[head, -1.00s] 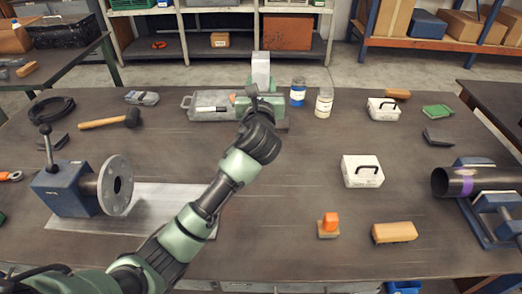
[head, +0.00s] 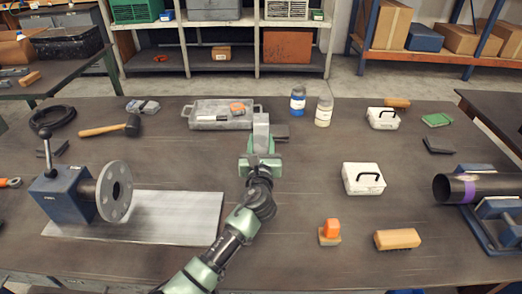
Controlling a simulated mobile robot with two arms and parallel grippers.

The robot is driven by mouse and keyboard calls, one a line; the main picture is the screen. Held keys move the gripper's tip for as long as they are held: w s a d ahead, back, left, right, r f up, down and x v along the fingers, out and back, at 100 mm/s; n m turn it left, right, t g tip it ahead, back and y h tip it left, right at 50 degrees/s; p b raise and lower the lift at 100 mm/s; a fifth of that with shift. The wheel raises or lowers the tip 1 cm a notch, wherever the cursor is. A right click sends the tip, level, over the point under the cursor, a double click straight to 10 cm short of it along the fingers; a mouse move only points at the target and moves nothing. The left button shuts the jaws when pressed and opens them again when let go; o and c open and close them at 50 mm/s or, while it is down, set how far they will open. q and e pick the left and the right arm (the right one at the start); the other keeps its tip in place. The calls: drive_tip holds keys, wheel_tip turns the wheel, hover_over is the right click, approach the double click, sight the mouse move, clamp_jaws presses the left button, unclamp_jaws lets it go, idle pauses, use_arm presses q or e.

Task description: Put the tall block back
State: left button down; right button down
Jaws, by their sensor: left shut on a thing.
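The tall block (head: 261,128) is a light grey upright block near the middle of the head view. My left gripper (head: 260,153) is shut on its lower part, with green-grey jaws around it. The block stands up in front of the grey tray (head: 206,124), just right of the tray's near right part. I cannot tell whether its bottom touches the table, as the gripper hides it. My right gripper is not in view.
The tray holds an orange-grey tool and a white-handled one. A dark flat piece (head: 281,131) lies beside the block. Blue (head: 298,103) and cream (head: 323,112) jars stand right of the tray.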

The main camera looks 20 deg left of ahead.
use_arm(q)
wheel_tip(320, 180, down, 2)
drive_tip(key=shift+f, duration=0.1)
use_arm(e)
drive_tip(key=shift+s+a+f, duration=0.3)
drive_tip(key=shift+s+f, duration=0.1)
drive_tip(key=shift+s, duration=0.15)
use_arm(q)
drive_tip(key=c, duration=1.2)
unclamp_jaws()
drive_tip(key=shift+f, duration=0.25)
drive_tip(key=o, duration=0.4)
drive_tip(key=shift+c, duration=0.2)
drive_tip(key=shift+s+r, duration=0.1)
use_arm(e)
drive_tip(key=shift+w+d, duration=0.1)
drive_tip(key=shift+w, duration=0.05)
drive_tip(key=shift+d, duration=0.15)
use_arm(q)
drive_tip(key=shift+s+d, duration=0.15)
drive_tip(key=shift+s, duration=0.2)
drive_tip(key=v, duration=1.1)
drive_tip(key=shift+s+b, duration=0.15)
drive_tip(key=shift+b, duration=0.3)
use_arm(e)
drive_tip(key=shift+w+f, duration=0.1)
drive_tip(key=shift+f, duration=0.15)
